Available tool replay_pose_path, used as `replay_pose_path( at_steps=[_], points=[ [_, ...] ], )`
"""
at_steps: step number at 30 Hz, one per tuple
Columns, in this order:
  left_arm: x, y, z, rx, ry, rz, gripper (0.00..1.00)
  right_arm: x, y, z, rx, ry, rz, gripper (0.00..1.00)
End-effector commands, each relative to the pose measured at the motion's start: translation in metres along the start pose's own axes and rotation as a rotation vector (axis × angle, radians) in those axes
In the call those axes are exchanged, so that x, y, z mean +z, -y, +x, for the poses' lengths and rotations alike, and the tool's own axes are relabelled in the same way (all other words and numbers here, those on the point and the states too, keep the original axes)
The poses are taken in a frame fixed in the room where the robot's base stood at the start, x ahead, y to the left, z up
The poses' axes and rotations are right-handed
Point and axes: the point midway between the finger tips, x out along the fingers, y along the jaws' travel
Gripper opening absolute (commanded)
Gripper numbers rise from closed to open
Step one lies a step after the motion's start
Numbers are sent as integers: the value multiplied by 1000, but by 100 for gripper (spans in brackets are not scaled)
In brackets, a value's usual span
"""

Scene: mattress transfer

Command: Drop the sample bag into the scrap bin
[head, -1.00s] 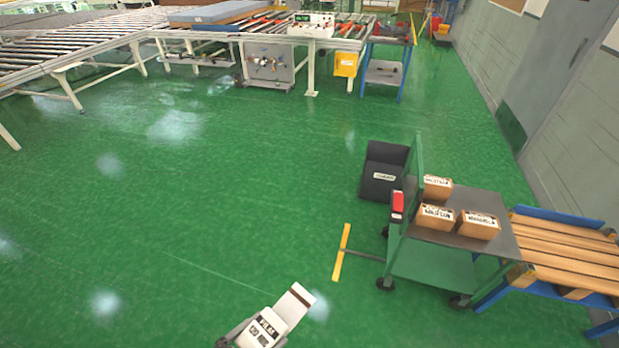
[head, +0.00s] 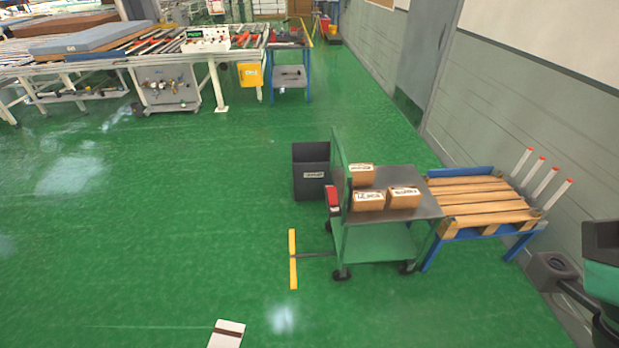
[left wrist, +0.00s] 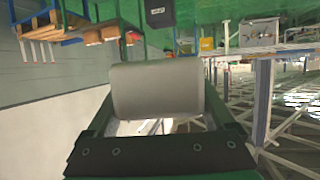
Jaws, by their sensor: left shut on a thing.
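The sample bag (head: 228,333) shows at the bottom edge of the head view as a white piece with a brown stripe; the rest is cut off. In the left wrist view the bag (left wrist: 158,90) is a pale grey shape between the fingers of my left gripper (left wrist: 158,118), which is shut on it. The scrap bin appears to be the dark grey open box (head: 311,172) with a white label, standing on the floor behind the cart. It also shows in the left wrist view (left wrist: 160,13). The bag is well apart from it. Part of my right arm shows at the right edge; its jaws are unclear.
A green cart (head: 380,240) carries cardboard boxes (head: 368,201) and stands close to the bin's right. A yellow floor mark (head: 293,258) lies left of it. A pallet (head: 475,203) on a blue stand is farther right. Open green floor lies left and in front.

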Motion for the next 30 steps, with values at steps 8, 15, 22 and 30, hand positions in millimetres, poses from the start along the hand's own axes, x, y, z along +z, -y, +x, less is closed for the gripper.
replay_pose_path(
  at_steps=[8, 15, 22, 30],
  points=[
    [0, 0, 0, 0, -1, 0, 24, 0, 0, 0, 0, 0, 0, 0],
    [-3, -1, 2, -2, 4, 1, 24, 0, 0, 0, 0, 0, 0, 0],
    [-32, -6, 13, -72, 20, -18, 24, 0, 0, 0, 0, 0, 0, 0],
    [-50, -3, 14, -135, -3, -56, 24, 0, 0, 0, 0, 0, 0, 0]
  ],
)
